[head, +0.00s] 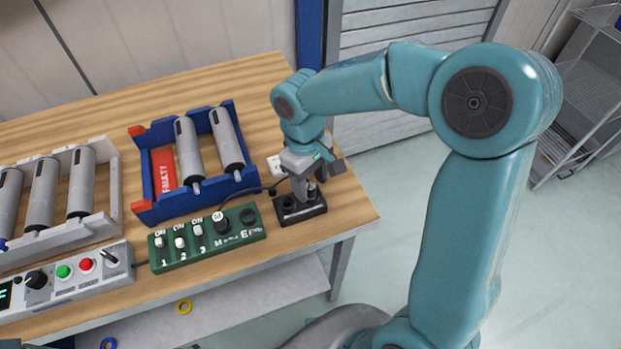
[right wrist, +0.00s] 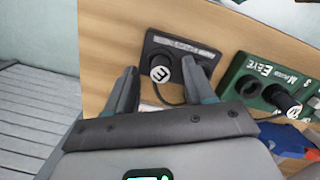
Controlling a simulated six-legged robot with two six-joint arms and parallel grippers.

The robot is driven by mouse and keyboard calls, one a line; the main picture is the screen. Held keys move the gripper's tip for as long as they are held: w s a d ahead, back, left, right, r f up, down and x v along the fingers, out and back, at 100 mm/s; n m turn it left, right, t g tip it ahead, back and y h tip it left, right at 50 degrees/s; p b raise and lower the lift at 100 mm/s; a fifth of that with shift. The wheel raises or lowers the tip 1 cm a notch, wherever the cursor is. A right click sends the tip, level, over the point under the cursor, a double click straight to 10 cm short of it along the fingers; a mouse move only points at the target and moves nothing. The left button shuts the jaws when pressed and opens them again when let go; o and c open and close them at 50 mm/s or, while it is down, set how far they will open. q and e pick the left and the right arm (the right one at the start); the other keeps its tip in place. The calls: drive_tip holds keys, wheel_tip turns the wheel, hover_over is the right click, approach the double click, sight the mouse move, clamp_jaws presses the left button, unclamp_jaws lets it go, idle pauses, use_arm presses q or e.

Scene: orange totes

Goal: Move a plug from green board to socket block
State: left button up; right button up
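The green board (head: 207,238) lies near the table's front edge, with switches, one black plug (head: 218,223) with a white top, and an empty round socket at its right end. It also shows in the right wrist view (right wrist: 262,72). The dark socket block (head: 300,211) sits to its right. A plug (head: 311,191) stands in the block's right part; its white marked top (right wrist: 160,74) shows between my right fingertips in the right wrist view. My right gripper (head: 306,184) is above the block, its fingers (right wrist: 162,72) apart with gaps beside the plug. My left gripper is out of view.
A blue tray (head: 150,187) with two grey cylinders and a red FAULTY label stands behind the board. A white rack (head: 115,185) with several cylinders is at left, with a control box (head: 70,280) before it. The table's right edge is close to the block.

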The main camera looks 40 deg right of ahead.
wheel_tip(320, 180, up, 16)
drive_tip(key=w+p, duration=0.1)
drive_tip(key=w, duration=0.1)
drive_tip(key=shift+a+r, duration=0.15)
drive_tip(key=shift+s, duration=0.15)
idle(0.6)
